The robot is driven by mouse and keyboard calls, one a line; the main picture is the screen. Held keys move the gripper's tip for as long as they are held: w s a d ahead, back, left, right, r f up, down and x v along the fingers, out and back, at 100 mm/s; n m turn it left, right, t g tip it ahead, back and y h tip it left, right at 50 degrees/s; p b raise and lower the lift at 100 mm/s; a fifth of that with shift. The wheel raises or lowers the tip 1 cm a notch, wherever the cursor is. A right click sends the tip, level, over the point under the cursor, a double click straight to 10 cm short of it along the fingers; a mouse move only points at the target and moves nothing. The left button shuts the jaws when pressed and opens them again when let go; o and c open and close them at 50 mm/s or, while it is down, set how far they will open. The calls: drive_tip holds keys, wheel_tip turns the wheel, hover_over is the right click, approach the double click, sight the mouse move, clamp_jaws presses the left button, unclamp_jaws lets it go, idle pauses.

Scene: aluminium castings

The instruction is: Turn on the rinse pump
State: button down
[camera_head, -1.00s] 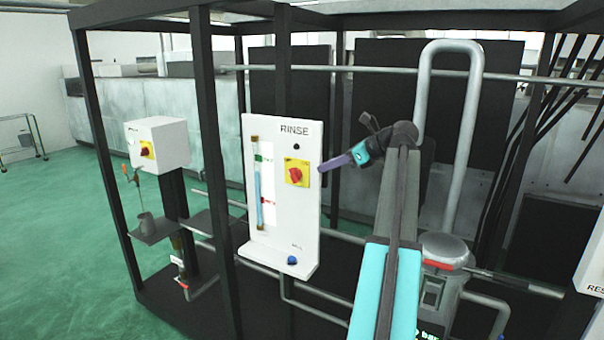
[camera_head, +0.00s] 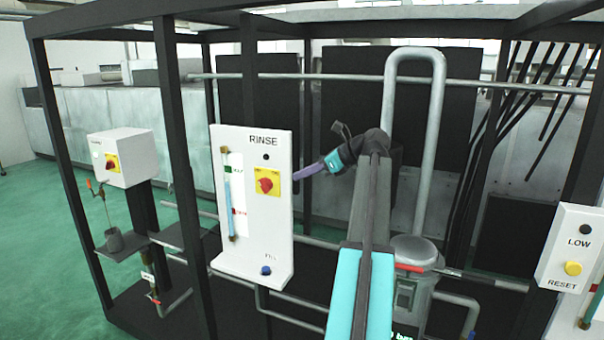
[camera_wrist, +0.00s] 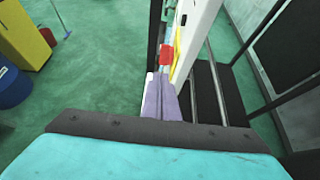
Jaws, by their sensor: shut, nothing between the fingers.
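The white RINSE panel (camera_head: 275,220) stands upright in the middle of the head view. It carries a red rotary switch (camera_head: 265,185) on a yellow plate (camera_head: 274,174), with a dark round lamp above it. My gripper (camera_head: 296,176) is shut and empty, its purple fingers pointing left, just right of the switch. I cannot tell whether the tips touch the panel. In the wrist view the shut fingers (camera_wrist: 161,80) point toward the red switch (camera_wrist: 166,55), which is seen edge-on beside the panel edge.
A sight tube (camera_head: 229,200) and a blue knob (camera_head: 265,270) are on the same panel. A white box with another red switch (camera_head: 111,163) stands left. A LOW/RESET panel (camera_head: 572,250) is at right. Black frame posts (camera_head: 178,150) and a looped grey pipe (camera_head: 436,140) surround the area.

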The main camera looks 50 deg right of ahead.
drive_tip(key=p, duration=0.4)
approach(266, 190)
drive_tip(key=x, duration=0.5)
drive_tip(key=shift+a+r, duration=0.1)
drive_tip(key=shift+r, duration=0.05)
drive_tip(key=shift+x, duration=0.85)
